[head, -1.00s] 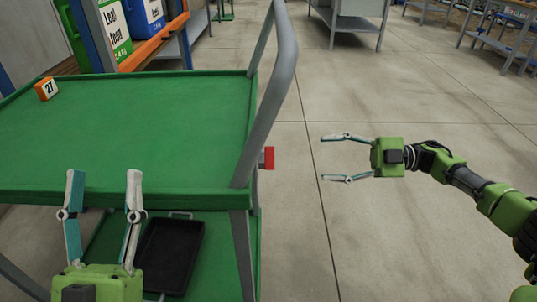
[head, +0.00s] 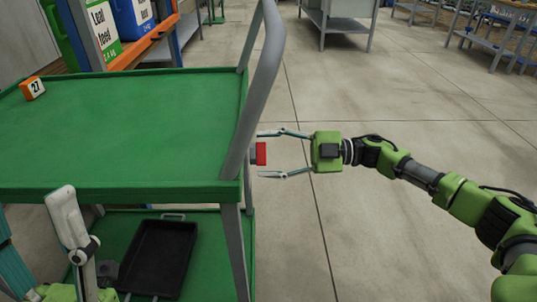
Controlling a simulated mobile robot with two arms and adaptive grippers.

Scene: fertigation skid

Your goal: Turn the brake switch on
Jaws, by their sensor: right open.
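A red brake switch (head: 261,154) sits on the right side of the green cart (head: 120,189), beside the grey handle post. My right gripper (head: 262,154) is open and comes from the right. Its two fingers point left, one on the far side and one on the near side of the red switch, with their tips about level with it. I cannot tell whether they touch it. My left gripper (head: 35,235) is at the lower left in front of the cart, with one finger upright and the other partly cut off by the picture edge.
The grey cart handle (head: 265,75) rises beside the switch. An orange block marked 27 (head: 32,87) sits on the cart top. A black tray (head: 158,258) lies on the lower shelf. A shelf with jugs stands at the back left.

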